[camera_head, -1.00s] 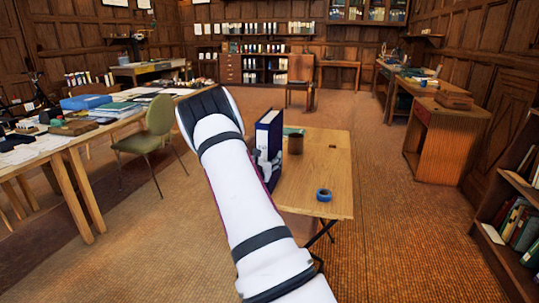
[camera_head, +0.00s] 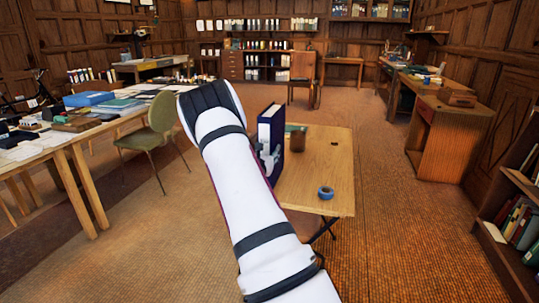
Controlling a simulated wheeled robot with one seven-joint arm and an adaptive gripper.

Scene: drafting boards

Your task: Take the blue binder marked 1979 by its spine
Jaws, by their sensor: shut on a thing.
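The blue binder (camera_head: 278,122) stands upright at the left part of the small wooden table (camera_head: 330,165), its pale page edges facing up and left. My gripper (camera_head: 268,158) is at the binder's near side, low on it, and is shut on it. My white arm hides the binder's left and lower parts, so I cannot tell whether its bottom touches the table. No 1979 marking is readable from here.
A green chair (camera_head: 160,125) and a long cluttered table (camera_head: 110,118) are at left. Open floor lies to the right.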

